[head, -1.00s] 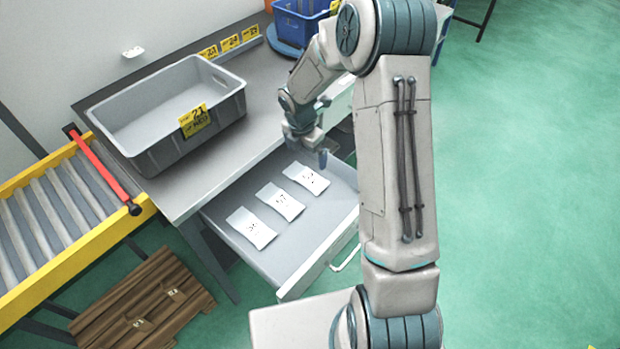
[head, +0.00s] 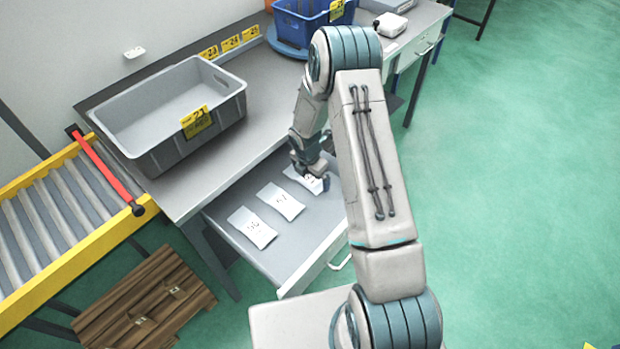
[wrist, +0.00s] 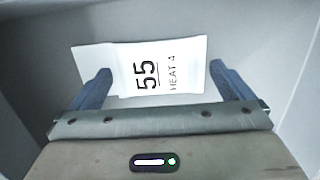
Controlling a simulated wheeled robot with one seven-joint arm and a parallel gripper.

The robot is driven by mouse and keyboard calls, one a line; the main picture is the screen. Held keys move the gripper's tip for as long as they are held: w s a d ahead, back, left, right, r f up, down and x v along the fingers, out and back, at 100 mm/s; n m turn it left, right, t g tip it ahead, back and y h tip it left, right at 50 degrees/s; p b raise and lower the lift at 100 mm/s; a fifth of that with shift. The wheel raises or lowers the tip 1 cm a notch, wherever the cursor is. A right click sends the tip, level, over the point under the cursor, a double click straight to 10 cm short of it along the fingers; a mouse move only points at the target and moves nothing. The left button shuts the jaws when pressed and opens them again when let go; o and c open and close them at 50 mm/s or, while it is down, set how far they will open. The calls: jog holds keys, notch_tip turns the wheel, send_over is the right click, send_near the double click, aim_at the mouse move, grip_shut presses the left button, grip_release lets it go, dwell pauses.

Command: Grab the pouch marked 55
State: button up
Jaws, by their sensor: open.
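The pouch marked 55 is white and lies flat in the open drawer; in the wrist view the pouch (wrist: 150,68) shows "55" and "HEAT 4". In the head view the same pouch (head: 298,178) is the farthest of the three pouches and partly hidden by my gripper. My gripper (head: 318,182) is just over it. In the wrist view my gripper (wrist: 160,90) is open, with one blue finger at each end of the pouch and the pouch between them. I cannot tell whether the fingers touch it.
Two other white pouches lie nearer in the drawer (head: 286,262), one marked 57 (head: 281,202) and one that looks like 56 (head: 252,228). A grey bin (head: 160,150) stands on the bench above. A roller conveyor (head: 50,215) is at the left.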

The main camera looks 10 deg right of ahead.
jog(key=shift+f, duration=0.3)
jog(key=c, duration=0.9)
jog(key=shift+o, duration=0.2)
jog(key=shift+r, duration=0.15)
